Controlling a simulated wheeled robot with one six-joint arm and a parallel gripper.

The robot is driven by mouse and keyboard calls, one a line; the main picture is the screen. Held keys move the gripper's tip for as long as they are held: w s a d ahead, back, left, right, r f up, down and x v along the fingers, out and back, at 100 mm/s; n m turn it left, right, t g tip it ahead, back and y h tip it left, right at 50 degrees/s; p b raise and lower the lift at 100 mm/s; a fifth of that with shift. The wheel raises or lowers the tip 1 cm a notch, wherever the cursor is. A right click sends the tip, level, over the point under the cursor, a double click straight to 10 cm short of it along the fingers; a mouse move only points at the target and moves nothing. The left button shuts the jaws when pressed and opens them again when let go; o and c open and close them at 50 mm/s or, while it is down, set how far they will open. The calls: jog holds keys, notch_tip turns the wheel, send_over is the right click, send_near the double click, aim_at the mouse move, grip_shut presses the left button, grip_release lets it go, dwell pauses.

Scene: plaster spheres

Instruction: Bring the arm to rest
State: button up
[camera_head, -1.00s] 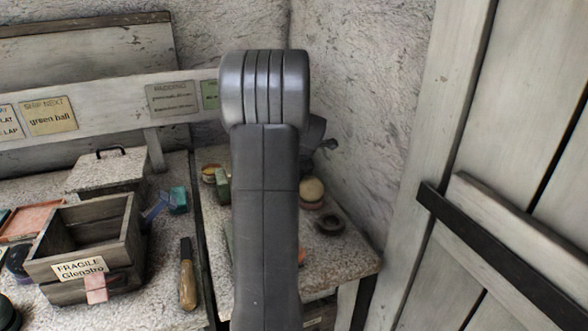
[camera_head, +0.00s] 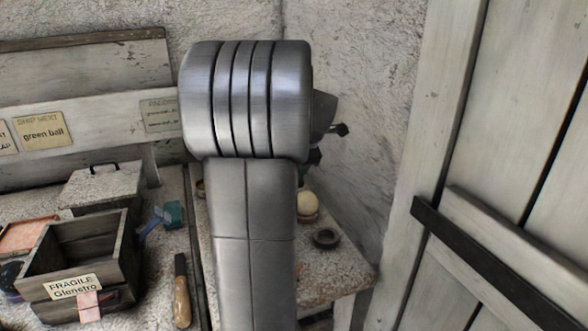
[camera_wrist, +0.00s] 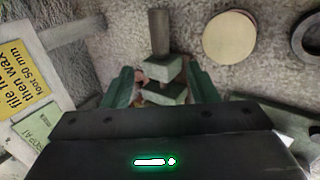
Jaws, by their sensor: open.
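My arm stands upright in the middle of the head view, its ribbed grey elbow in front of the wall and the bench. It hides most of my gripper; only dark parts show to the right of the elbow. In the wrist view my gripper (camera_wrist: 162,88) has its two green fingers spread wide apart. Beyond the gap between them are pale-topped green blocks (camera_wrist: 165,92) and a brown post (camera_wrist: 160,32). The fingers appear empty, with nothing gripped.
A wooden crate (camera_head: 117,255) labelled FRAGILE, a lidded stone box (camera_head: 103,188) and a wooden-handled tool (camera_head: 182,300) are at left. A plank door (camera_head: 480,130) stands at right.

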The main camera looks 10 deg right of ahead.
jog(key=shift+s+r, duration=0.2)
jog(key=shift+r, duration=0.15)
jog(key=shift+f, duration=0.15)
jog(key=x, duration=1.3)
jog(key=shift+w+f, duration=0.25)
jog(key=shift+s, duration=0.1)
jog(key=shift+f, duration=0.15)
jog(key=shift+r+p, duration=0.35)
jog(key=shift+p, duration=0.25)
jog(key=shift+r+g+p, duration=0.1)
jog(key=shift+g+p, duration=0.4)
jog(key=shift+p, duration=0.3)
jog(key=g+p, duration=0.1)
jog(key=p, duration=0.3)
jog(key=g+p, duration=0.2)
jog(key=p, duration=0.3)
jog(key=shift+w+a+h, duration=0.1)
jog(key=shift+w+h, duration=0.25)
jog(key=shift+h, duration=0.05)
jog(key=shift+g+p, duration=0.3)
jog(key=shift+p, duration=0.2)
